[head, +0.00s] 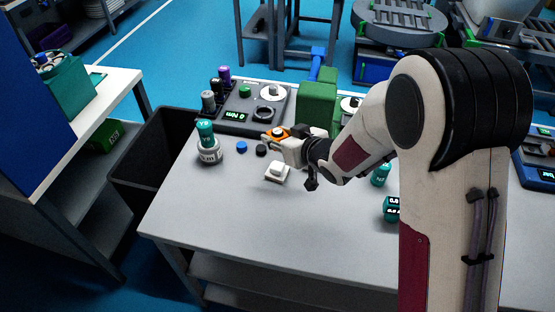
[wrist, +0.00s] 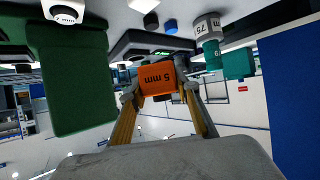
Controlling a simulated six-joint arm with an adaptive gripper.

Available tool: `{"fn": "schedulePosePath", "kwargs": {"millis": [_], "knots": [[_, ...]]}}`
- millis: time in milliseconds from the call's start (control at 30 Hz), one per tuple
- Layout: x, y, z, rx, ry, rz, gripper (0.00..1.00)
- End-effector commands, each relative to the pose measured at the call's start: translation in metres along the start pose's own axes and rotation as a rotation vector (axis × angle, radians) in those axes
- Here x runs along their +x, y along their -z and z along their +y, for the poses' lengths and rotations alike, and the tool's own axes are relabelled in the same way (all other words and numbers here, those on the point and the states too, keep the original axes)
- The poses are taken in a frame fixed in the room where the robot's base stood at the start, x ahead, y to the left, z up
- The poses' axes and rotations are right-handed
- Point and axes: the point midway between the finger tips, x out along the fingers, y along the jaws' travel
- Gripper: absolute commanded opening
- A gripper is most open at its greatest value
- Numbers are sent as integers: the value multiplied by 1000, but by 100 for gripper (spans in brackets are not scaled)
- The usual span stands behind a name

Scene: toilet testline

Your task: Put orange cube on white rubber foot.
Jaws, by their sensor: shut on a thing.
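The orange cube (wrist: 157,77), marked "5 mm", is between the two fingertips of my gripper (wrist: 160,88) in the wrist view. In the head view my gripper (head: 275,137) is shut on the orange cube (head: 278,132), above the table near the dark panel. A small white piece (head: 277,171) with a raised top, which looks like the white rubber foot, sits on the table in front of my gripper, apart from the cube. A white piece also shows at the top edge of the wrist view (wrist: 143,5), partly cut off.
A black piece (head: 261,151) and a blue piece (head: 241,147) lie left of the gripper. A teal weight stands on a grey one (head: 209,153) further left. A green block (head: 316,105) stands behind. The front left table is clear.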

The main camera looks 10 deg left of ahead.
Motion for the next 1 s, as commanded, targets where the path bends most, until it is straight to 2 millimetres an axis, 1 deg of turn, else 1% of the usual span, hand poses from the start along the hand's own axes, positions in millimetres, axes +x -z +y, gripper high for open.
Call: {"fn": "schedulePosePath", "kwargs": {"millis": [33, 200, 400, 867, 1000], "knots": [[3, -7, 0, 2, 1, -3, 8], [13, -25, 0, 1, 0, -3, 8], [22, -40, 0, 0, -1, -1, 8], [24, -43, 0, 0, -1, 1, 8], [26, -49, 0, 1, -1, -1, 8]]}}
